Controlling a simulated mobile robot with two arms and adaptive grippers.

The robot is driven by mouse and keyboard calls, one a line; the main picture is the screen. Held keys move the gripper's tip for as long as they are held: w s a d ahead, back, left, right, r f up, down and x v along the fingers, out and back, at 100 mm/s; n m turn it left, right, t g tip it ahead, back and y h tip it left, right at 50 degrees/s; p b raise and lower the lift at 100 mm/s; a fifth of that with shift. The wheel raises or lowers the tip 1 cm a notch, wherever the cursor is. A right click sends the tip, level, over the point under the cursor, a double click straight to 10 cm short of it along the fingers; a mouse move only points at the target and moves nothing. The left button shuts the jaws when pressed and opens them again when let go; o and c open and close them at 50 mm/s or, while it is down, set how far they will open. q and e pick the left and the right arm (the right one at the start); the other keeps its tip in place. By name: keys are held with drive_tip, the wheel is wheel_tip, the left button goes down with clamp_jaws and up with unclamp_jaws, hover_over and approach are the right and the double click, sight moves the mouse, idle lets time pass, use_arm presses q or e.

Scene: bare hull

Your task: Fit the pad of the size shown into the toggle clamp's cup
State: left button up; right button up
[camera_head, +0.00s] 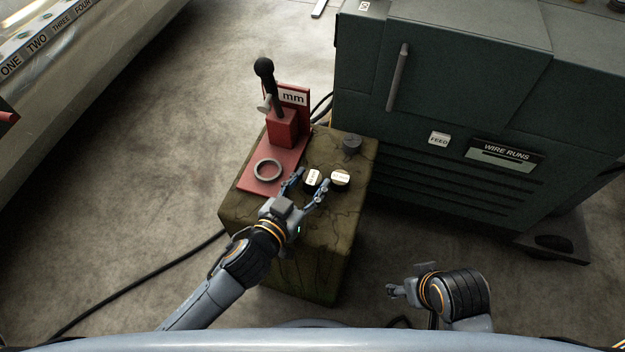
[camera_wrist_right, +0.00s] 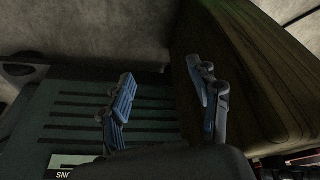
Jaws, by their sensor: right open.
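The red toggle clamp (camera_head: 284,128) stands on the block, its black-knobbed lever upright. Its grey ring-shaped cup (camera_head: 257,173) lies on the red base and looks empty. A sign (camera_head: 293,97) behind the lever reads "mm"; no number is readable. A dark pad with a white label (camera_head: 313,177) lies between my left gripper's fingers. My left gripper (camera_head: 312,178) looks open, fingers apart on either side of it. A second labelled pad (camera_head: 340,178) lies just right. Labels are too small to read. My right gripper (camera_head: 391,290) is open and empty; its fingers show in the right wrist view (camera_wrist_right: 162,82).
The mottled green-brown block (camera_head: 335,215) carries the clamp and pads. A dark round piece (camera_head: 351,143) sits near its back right. A dark green cabinet (camera_head: 450,90) with labels "FEED" and "WIRE RUNS" stands at right. A black cable (camera_head: 150,285) crosses the floor at left.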

use_arm(q)
drive_tip(key=c, duration=0.7)
drive_tip(key=shift+r, duration=0.1)
